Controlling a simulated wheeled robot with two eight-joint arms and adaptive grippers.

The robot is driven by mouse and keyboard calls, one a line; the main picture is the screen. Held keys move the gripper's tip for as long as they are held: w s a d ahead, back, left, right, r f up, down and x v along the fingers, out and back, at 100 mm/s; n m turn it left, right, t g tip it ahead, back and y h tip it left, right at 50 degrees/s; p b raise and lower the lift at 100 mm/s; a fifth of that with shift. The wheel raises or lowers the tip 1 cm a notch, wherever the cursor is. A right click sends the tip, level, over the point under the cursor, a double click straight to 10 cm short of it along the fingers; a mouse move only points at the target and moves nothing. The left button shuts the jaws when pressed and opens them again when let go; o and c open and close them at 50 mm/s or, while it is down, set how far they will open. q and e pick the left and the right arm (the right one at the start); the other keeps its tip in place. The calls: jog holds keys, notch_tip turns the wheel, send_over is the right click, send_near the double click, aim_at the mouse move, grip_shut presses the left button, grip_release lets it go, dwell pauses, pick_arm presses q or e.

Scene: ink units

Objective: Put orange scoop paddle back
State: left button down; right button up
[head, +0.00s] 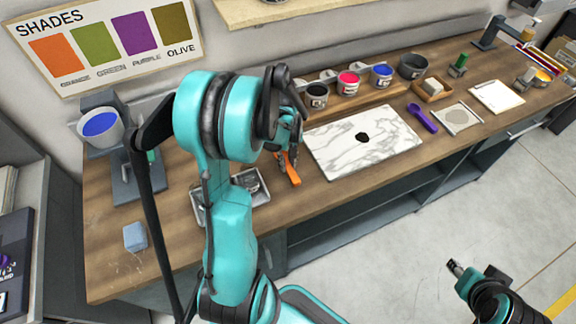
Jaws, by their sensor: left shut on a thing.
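The orange scoop paddle (292,173) is at the left edge of the marble slab (335,155). My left gripper (291,143) is shut on it from above; the fingertips are partly hidden by my own wrist and arm. The paddle's lower part points toward the bench's front edge. I cannot tell whether it touches the bench. My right gripper (456,267) is low at the right, over the floor and away from the bench; its jaws are too small to read.
A purple scoop (423,118) lies right of the slab, which bears a black blob (362,137). Ink pots stand behind: black (316,95), red (348,82), blue (381,75). A metal tray (258,198) is partly behind my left arm.

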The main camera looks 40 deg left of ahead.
pick_arm(q)
jog(key=shift+f, duration=0.7)
jog(key=shift+f, duration=0.1)
jog(key=c, duration=1.4)
grip_release()
jog(key=shift+o, duration=0.2)
